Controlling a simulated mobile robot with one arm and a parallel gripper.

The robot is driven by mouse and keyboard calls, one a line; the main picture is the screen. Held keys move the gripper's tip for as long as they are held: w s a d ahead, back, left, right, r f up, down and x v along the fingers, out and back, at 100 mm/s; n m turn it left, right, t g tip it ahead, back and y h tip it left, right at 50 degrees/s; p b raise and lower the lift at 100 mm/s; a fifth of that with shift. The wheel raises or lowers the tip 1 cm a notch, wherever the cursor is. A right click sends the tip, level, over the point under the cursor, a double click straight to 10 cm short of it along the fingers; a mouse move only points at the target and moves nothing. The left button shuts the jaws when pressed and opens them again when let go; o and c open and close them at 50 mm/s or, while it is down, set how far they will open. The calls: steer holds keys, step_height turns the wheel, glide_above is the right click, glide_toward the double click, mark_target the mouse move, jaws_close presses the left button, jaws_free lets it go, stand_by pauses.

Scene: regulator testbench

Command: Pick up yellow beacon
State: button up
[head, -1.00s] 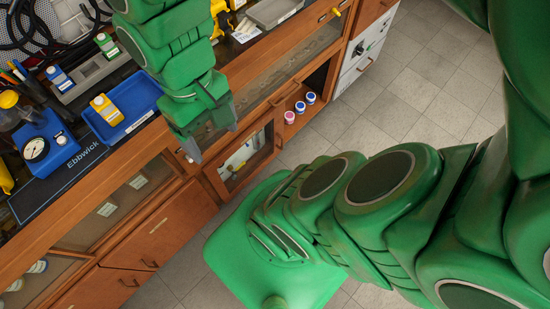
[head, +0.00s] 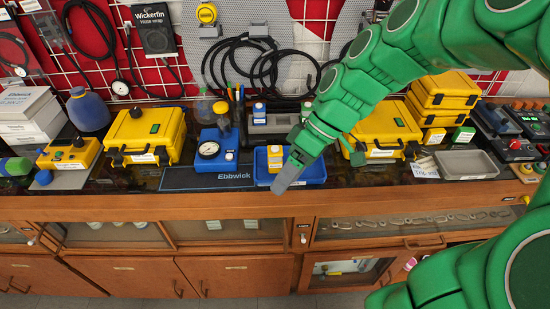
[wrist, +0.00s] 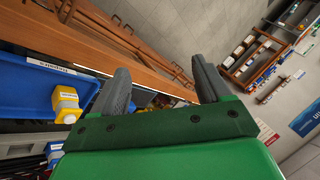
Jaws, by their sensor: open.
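No object is clearly marked as a yellow beacon. One candidate is a small yellow-topped piece (head: 221,107) at the blue gauge unit. Another is a yellow bottle with a white cap in the blue tray (head: 317,171); this yellow bottle (head: 275,155) also shows left of my gripper in the wrist view (wrist: 66,103). My gripper (head: 286,177) hangs over the tray's front edge, pointing down, close to the bottle. In the wrist view my gripper (wrist: 160,75) is open, with nothing between its fingers.
The blue gauge unit (head: 213,153) stands left of the tray. Yellow cases (head: 145,135) and (head: 388,130) stand on both sides. A grey tray (head: 467,164) is at right. Cables hang on the back grid. The wooden bench edge (head: 180,207) runs along the front, with free floor beyond.

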steer(key=w+f+n+y, duration=0.4)
steer(key=w+n, duration=0.1)
steer(key=w, duration=0.7)
steer(key=n+t+y, duration=0.2)
steer(key=t+y, duration=0.1)
glide_toward(279, 149)
steer(key=x, duration=0.4)
steer(key=shift+x, duration=3.7)
steer(key=shift+w+d+f, duration=0.1)
steer(key=shift+w+f, duration=0.05)
steer(key=shift+f, duration=0.05)
steer(key=c, duration=1.1)
